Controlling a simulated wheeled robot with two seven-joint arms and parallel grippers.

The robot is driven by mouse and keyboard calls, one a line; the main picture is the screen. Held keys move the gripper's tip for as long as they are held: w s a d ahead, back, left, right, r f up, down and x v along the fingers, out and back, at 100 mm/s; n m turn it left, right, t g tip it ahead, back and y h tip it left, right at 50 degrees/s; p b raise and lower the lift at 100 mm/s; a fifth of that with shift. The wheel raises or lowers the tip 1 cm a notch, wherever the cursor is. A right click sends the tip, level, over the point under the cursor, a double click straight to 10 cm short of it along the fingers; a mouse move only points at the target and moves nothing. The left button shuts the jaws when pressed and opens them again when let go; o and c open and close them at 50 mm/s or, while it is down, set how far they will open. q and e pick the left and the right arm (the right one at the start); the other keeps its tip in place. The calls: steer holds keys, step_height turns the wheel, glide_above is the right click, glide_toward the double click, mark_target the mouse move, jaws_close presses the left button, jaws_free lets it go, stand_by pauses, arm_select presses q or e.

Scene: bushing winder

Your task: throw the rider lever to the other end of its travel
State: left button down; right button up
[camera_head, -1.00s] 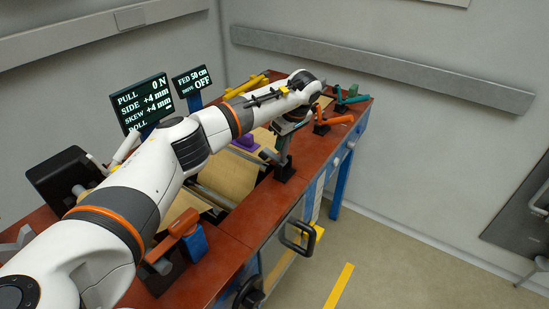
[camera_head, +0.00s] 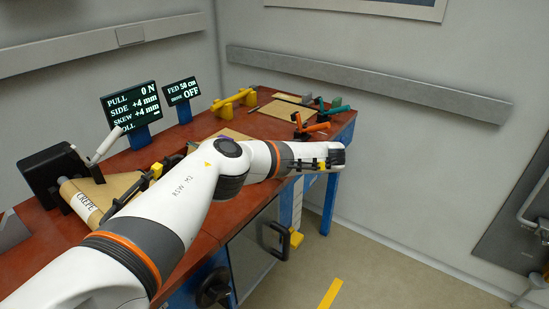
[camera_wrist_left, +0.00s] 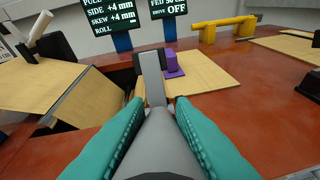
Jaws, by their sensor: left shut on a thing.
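A grey lever (camera_wrist_left: 155,92) with a darker block at its far end stands in the middle of the left wrist view. I take it for the rider lever. The teal fingers of my left gripper (camera_wrist_left: 150,125) lie on both sides of its near part and are shut on it. In the head view my left arm crosses the bench and its forearm hides the gripper and lever. A purple block (camera_wrist_left: 174,64) sits just beyond the lever, to its right, on a tan sheet. My right gripper is not in view.
Two displays, one reading PULL (camera_head: 131,105) and one reading FED (camera_head: 181,92), stand at the back. A crepe roll (camera_head: 82,202) and black box are at left.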

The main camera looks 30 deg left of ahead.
arm_select(q)
steer(key=shift+d+f+y+b, duration=0.25)
steer(key=shift+f+y+b, duration=0.1)
steer(key=shift+y, duration=0.15)
steer(key=shift+d+f+y, duration=0.1)
steer(key=shift+f+y, duration=0.05)
steer(key=shift+y, duration=0.15)
steer(key=c, duration=1.2)
jaws_free()
steer(key=shift+f, duration=0.1)
steer(key=shift+c, duration=0.2)
steer(key=b+v, duration=0.2)
steer(key=v, duration=1)
